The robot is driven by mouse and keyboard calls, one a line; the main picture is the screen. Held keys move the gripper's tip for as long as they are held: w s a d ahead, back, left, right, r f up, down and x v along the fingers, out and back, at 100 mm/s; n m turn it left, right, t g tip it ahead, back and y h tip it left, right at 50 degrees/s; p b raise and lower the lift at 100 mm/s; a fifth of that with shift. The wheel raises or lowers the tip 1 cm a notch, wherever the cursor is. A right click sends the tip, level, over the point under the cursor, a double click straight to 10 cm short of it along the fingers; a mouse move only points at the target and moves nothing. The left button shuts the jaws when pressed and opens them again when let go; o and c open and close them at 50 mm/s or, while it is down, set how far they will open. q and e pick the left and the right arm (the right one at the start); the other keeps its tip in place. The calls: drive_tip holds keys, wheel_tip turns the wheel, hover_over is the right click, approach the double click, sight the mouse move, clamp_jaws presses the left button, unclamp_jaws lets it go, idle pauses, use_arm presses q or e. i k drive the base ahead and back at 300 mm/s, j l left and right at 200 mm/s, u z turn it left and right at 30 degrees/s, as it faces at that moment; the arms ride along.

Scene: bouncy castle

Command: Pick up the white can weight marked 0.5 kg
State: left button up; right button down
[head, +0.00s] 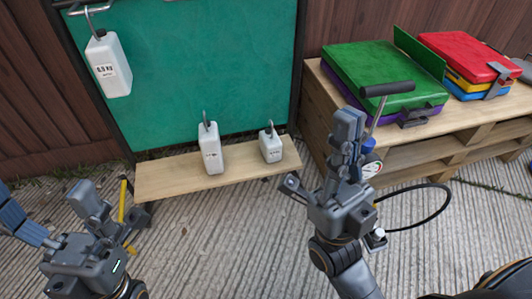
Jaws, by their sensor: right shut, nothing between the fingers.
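A white can weight (108,66) hangs by its hook from a metal rail at the upper left; its label seems to read 0.5 KG. A taller white can (211,150) and a smaller white can (270,146) stand upright on the wooden shelf (170,180), hooks up; their labels are too small to read. My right gripper (348,128) is shut and empty, pointing up, right of the smaller can in the picture. My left gripper (55,205) is at the lower left with its fingers spread, empty, below the hanging can in the picture.
A green board (200,60) stands behind the shelf. At right, a pallet-wood table (480,108) bears a green case (370,70) and a red case (465,55). A pump handle (388,89) with a black hose (440,210) shows behind my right gripper. Ribbed ground (230,235) is open in front.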

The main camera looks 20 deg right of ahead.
sight(270, 145)
drive_tip(key=i+j+z, duration=0.65)
drive_tip(key=i+j, duration=0.15)
drive_tip(key=j, duration=0.2)
